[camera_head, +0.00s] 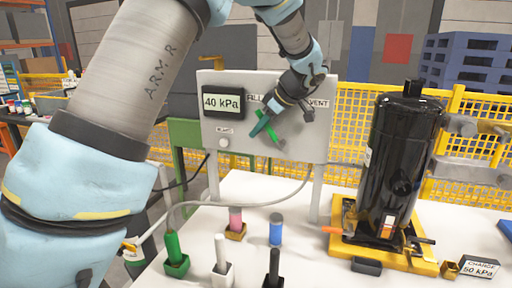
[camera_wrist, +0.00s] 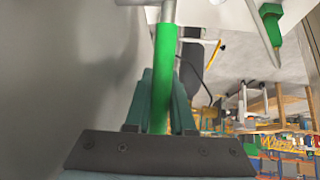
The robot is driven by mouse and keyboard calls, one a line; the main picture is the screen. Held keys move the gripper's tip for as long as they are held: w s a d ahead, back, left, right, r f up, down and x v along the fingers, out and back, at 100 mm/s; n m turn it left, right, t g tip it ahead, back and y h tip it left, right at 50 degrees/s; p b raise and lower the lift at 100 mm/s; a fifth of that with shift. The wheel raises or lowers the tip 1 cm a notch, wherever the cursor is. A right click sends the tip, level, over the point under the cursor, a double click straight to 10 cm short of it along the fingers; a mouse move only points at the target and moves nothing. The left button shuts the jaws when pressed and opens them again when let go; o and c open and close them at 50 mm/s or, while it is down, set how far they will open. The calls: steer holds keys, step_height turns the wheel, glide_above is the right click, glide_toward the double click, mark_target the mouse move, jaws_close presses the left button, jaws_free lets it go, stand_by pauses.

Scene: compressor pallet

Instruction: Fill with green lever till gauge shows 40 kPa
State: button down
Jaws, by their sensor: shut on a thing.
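The gauge (camera_head: 224,103) on the pale upright panel (camera_head: 303,140) reads 40 kPa. The green lever (camera_head: 272,138) sits on the panel between the partly hidden FILL label (camera_head: 254,98) and the VENT label (camera_head: 317,103). My gripper (camera_head: 259,127) is at the lever in front of the panel. In the wrist view the green lever (camera_wrist: 163,75) runs between the jaws of my gripper (camera_wrist: 160,105), which are shut on it. The lever's pivot end (camera_wrist: 160,12) is at the top of that view. My wrist hides part of the panel's label row.
A black compressor (camera_head: 398,165) stands in a yellow frame (camera_head: 345,245) on the white table (camera_head: 320,262). A sign (camera_head: 479,267) reads CHANGE 50 kPa. Green, white and black tools stand in holders at the front. A grey hose (camera_head: 240,203) crosses the table. Yellow fencing (camera_head: 350,115) stands behind.

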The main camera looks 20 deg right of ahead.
steer(key=y+b, duration=0.1)
steer(key=d+t+b, duration=0.1)
steer(key=b, duration=0.1)
steer(key=s+r+t+y+b, duration=0.1)
steer(key=b, duration=0.1)
steer(key=shift+s+d+y, duration=0.1)
steer(key=shift+d+y, duration=0.15)
steer(key=shift+y, duration=0.05)
steer(key=r+t+y+b, duration=0.1)
steer(key=b, duration=0.1)
steer(key=s+d+r+t+y+b, duration=0.1)
steer(key=b, duration=0.1)
steer(key=shift+s+d+m+t, duration=0.1)
steer(key=shift+d+m+t, duration=0.1)
steer(key=shift+m+t, duration=0.15)
steer(key=c, duration=1)
jaws_free()
steer(key=shift+c, duration=0.2)
steer(key=b+v, duration=0.1)
steer(key=v, duration=0.9)
steer(key=shift+s+d+b, duration=0.3)
steer(key=shift+b, duration=0.1)
